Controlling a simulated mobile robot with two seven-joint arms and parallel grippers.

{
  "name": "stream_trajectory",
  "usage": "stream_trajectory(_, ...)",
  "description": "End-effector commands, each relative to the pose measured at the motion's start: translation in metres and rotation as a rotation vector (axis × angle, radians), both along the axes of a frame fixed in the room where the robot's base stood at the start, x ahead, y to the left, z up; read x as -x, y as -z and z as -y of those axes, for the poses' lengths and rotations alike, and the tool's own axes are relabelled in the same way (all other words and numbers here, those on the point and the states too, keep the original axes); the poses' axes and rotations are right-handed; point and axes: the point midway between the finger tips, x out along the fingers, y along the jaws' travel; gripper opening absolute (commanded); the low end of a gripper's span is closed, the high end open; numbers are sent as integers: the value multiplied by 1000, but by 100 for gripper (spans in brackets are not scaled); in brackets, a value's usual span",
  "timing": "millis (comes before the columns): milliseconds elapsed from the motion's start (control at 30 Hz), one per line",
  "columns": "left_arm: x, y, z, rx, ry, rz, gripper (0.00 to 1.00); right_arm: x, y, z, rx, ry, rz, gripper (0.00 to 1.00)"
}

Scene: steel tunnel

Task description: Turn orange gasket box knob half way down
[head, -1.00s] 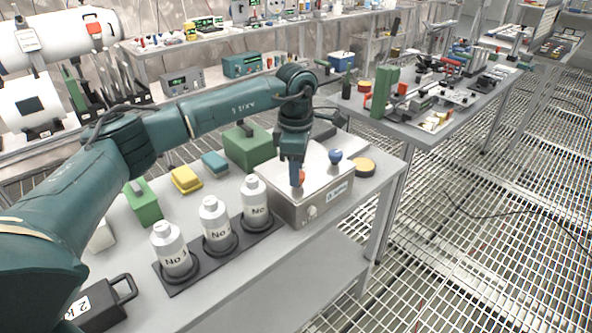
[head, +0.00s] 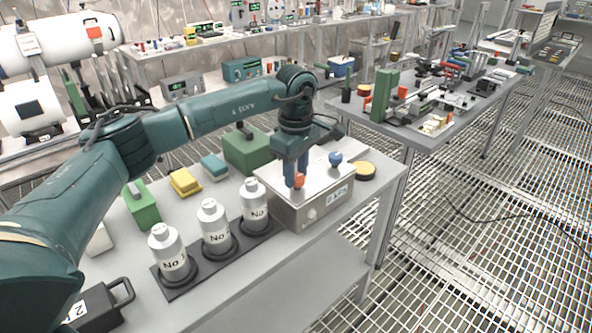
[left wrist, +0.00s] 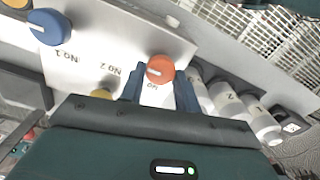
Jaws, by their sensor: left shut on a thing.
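The gasket box (head: 322,208) is a grey metal box with a white top on the near table. Its orange knob (head: 299,181) sits on the top near the front edge; the knob shows clearly in the left wrist view (left wrist: 160,68), with a pale mark pointing left. My left gripper (head: 294,178) reaches down from above, with its fingers on either side of the orange knob, shut on it. A blue knob (head: 336,158) stands at the box's far right. A yellow knob (left wrist: 102,94) is partly hidden by my gripper in the left wrist view. My right gripper is out of view.
Three white bottles (head: 214,227) stand in a black rack (head: 186,283) left of the box. A cluttered table (head: 440,140) stands beyond.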

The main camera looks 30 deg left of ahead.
Motion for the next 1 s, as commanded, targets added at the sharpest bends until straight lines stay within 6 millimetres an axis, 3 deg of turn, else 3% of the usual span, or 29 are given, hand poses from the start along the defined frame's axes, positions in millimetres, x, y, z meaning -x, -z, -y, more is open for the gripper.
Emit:
stream_trajectory(300, -1, -2, 0, 2, 0, 4, 9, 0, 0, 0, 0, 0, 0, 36)
stream_trajectory(333, -1, -2, 0, 2, 0, 4, 34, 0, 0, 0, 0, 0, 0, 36)
stream_trajectory(567, 0, -1, 0, 0, -1, 2, 53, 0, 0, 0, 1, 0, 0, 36)
stream_trajectory(833, 0, -2, 0, 0, -1, 1, 54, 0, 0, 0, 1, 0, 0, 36)
stream_trajectory(1000, -1, -20, 0, 1, -1, 5, 54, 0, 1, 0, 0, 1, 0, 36)
